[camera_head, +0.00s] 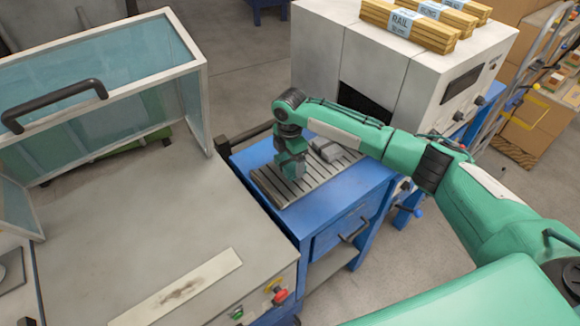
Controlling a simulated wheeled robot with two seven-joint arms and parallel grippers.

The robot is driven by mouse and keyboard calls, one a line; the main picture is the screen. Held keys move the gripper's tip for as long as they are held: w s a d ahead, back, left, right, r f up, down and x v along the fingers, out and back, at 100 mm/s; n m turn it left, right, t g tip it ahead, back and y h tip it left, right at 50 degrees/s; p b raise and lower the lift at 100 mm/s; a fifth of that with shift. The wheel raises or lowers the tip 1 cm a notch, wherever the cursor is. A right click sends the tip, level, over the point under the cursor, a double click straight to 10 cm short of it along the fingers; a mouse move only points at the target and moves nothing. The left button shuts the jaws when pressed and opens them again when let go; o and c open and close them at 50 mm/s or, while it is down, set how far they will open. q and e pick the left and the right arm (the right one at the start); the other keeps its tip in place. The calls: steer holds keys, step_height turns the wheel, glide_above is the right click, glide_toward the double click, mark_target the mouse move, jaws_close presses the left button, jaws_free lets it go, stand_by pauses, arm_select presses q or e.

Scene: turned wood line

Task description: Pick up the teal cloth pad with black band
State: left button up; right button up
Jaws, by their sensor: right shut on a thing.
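My right gripper (292,170) points down low over the slatted grey rack (275,188) on the blue cabinet. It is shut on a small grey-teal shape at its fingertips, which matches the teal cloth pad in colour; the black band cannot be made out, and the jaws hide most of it. No other teal pad shows. A grey block-like item (326,149) lies on the rack just right of the gripper. My left gripper is not in view.
A grey bench (130,225) with a glazed guard (110,75) stands left of the blue cabinet (335,215). A white machine (400,65) with a dark opening stands behind, bearing wooden rails (405,25). Cartons (535,120) stand at the right.

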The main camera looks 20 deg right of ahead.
mark_target(290, 160)
step_height(290, 160, up, 17)
steer(key=b, duration=0.3)
steer(key=shift+f, duration=0.2)
